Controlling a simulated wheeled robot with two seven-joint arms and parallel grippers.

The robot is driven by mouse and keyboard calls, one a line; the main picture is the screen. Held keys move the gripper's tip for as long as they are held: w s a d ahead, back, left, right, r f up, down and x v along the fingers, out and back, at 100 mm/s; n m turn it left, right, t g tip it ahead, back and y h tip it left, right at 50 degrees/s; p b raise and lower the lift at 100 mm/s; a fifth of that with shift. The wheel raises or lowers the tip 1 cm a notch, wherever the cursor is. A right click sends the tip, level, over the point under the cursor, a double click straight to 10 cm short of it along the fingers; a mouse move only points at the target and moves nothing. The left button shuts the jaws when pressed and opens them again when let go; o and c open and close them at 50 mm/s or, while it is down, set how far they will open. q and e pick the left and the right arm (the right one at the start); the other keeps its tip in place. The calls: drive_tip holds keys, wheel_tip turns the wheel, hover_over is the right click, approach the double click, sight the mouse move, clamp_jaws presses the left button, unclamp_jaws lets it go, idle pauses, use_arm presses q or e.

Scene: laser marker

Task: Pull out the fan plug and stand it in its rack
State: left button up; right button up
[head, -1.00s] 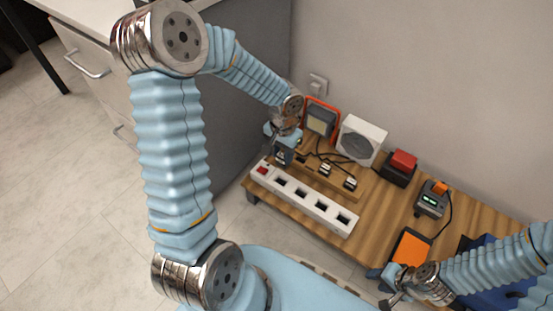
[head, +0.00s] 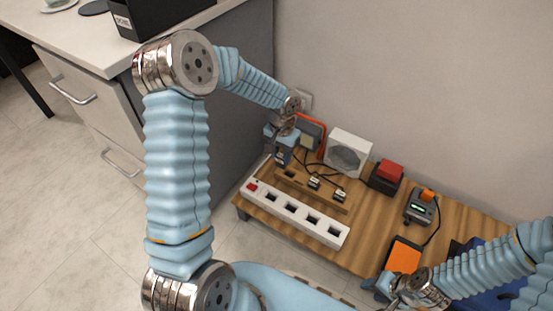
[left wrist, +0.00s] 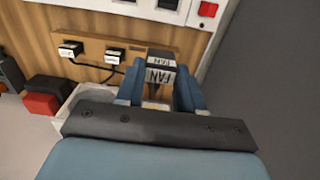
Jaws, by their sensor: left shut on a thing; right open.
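The fan plug (left wrist: 160,75), a dark block with white FAN labels, is held between the fingers of my left gripper (left wrist: 162,88). My left gripper also shows in the head view (head: 281,152), at the far left end of the wooden rack (head: 325,203). Two other labelled plugs (head: 313,182) (head: 338,196) stand in the rack. Whether the held plug touches the rack is unclear. The white power strip (head: 300,222) lies in front, its visible sockets dark and without plugs. My right gripper (head: 385,287) is open near the orange-faced device.
The white fan (head: 348,153) stands behind the rack by the wall. A red-topped black box (head: 387,177), a grey device with a display (head: 421,207) and an orange-faced device (head: 404,255) are to the right. A grey-sided cabinet (head: 235,110) rises at the left.

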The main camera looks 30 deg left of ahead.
use_arm(q)
drive_tip(key=w+p, duration=0.1)
drive_tip(key=w, duration=0.6)
idle(0.6)
wheel_tip(320, 180, down, 11)
drive_tip(key=b, duration=0.7)
drive_tip(key=shift+r, duration=0.15)
idle(0.4)
drive_tip(key=shift+f+b, duration=1.15)
drive_tip(key=shift+f, duration=0.55)
idle(1.8)
drive_tip(key=shift+r, duration=0.2)
drive_tip(key=shift+f, duration=0.2)
idle(0.3)
